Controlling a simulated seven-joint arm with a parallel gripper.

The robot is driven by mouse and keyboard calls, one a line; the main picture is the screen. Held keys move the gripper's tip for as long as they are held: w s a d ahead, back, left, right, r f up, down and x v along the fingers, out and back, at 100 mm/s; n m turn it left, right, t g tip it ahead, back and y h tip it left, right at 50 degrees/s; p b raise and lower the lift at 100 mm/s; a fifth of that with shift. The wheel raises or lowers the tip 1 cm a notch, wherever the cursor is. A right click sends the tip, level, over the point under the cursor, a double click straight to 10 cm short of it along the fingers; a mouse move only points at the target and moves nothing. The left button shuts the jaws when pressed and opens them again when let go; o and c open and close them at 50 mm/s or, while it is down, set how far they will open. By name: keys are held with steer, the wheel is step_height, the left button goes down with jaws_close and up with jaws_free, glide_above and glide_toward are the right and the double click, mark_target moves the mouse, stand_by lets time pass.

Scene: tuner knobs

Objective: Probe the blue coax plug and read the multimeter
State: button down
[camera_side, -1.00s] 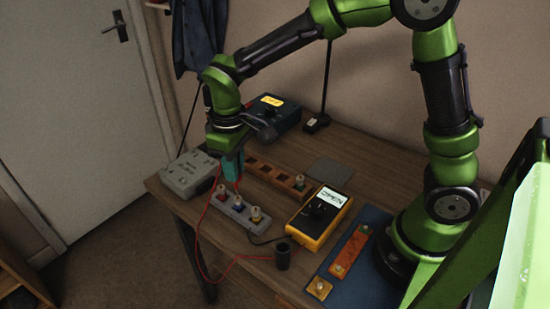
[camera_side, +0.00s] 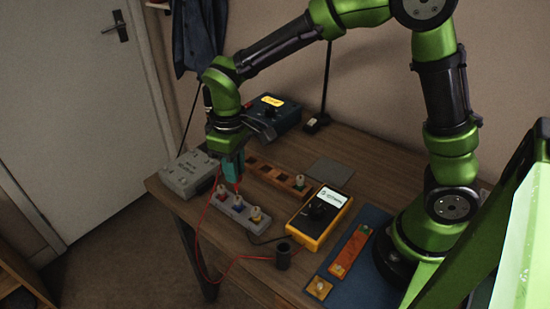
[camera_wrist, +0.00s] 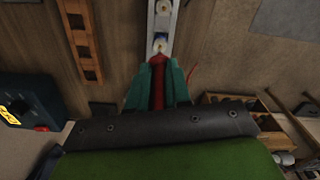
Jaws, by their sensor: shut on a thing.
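My gripper (camera_side: 233,168) has teal fingers shut on a red probe (camera_wrist: 158,82), which points down at the grey strip of coax plugs. The blue coax plug (camera_side: 237,202) is the middle one of the strip, between a red-based plug (camera_side: 221,193) and a yellow-based plug (camera_side: 256,215). In the wrist view the blue plug (camera_wrist: 160,43) lies just beyond the probe's end. The tip is at or very close to the plug; contact cannot be made out. The yellow multimeter (camera_side: 318,217) has a lit display (camera_side: 333,198) with small text that I cannot read.
A brown slotted rack (camera_side: 278,178) lies behind the strip, with one plug in it. A grey box (camera_side: 190,176) stands left and a dark blue box (camera_side: 275,113) behind. A dark cup (camera_side: 283,256) stands by the multimeter. A red lead hangs past the table's front edge.

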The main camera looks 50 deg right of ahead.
steer(key=shift+r, duration=2.5)
